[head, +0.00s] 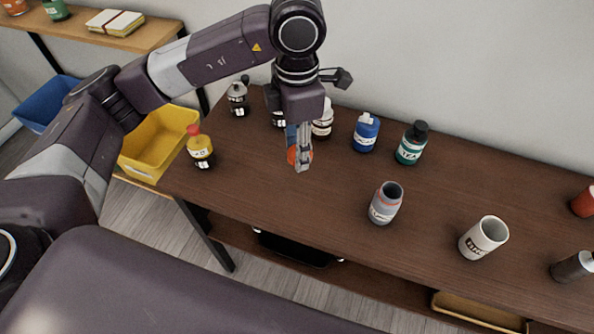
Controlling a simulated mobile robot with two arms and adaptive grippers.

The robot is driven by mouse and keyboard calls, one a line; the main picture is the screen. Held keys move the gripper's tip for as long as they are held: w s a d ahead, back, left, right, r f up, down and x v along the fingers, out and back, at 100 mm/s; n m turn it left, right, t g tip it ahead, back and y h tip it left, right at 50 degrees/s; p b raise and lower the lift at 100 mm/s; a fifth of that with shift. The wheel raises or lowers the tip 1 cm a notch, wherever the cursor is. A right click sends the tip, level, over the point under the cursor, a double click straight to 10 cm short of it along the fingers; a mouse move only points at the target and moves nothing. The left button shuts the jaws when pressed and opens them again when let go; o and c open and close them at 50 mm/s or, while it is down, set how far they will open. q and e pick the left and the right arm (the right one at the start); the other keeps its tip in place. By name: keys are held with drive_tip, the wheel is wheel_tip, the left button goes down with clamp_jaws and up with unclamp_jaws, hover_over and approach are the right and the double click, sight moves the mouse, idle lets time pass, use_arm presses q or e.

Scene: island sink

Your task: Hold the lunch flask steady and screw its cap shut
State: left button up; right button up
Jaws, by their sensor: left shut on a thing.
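My right gripper is not in view.
Along the back stand a dark grey bottle (238,100), a white bottle (323,122), a blue bottle (365,134) and a green bottle (411,146). A yellow bottle (201,150) is left. A white open container (483,239) stands right of the flask. The table front is clear.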

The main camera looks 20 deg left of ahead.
sight(292, 155)
use_arm(q)
wheel_tip(292, 155, up, 6)
drive_tip(key=shift+r, duration=0.15)
idle(0.5)
drive_tip(key=m, duration=0.2)
drive_tip(key=a+f+m, duration=0.1)
drive_tip(key=shift+s+f+m, duration=0.1)
drive_tip(key=shift+s+m, duration=0.2)
drive_tip(key=shift+s, duration=0.05)
drive_tip(key=s+a+f+m, duration=0.2)
drive_tip(key=s+f+m, duration=0.1)
drive_tip(key=m, duration=0.8)
drive_tip(key=s+a+f+m, duration=0.2)
drive_tip(key=s+f+m, duration=0.1)
drive_tip(key=m, duration=0.7)
drive_tip(key=shift+s+f+m, duration=0.25)
drive_tip(key=shift+s+m, duration=0.15)
drive_tip(key=shift+s, duration=0.2)
drive_tip(key=shift+a, duration=0.1)
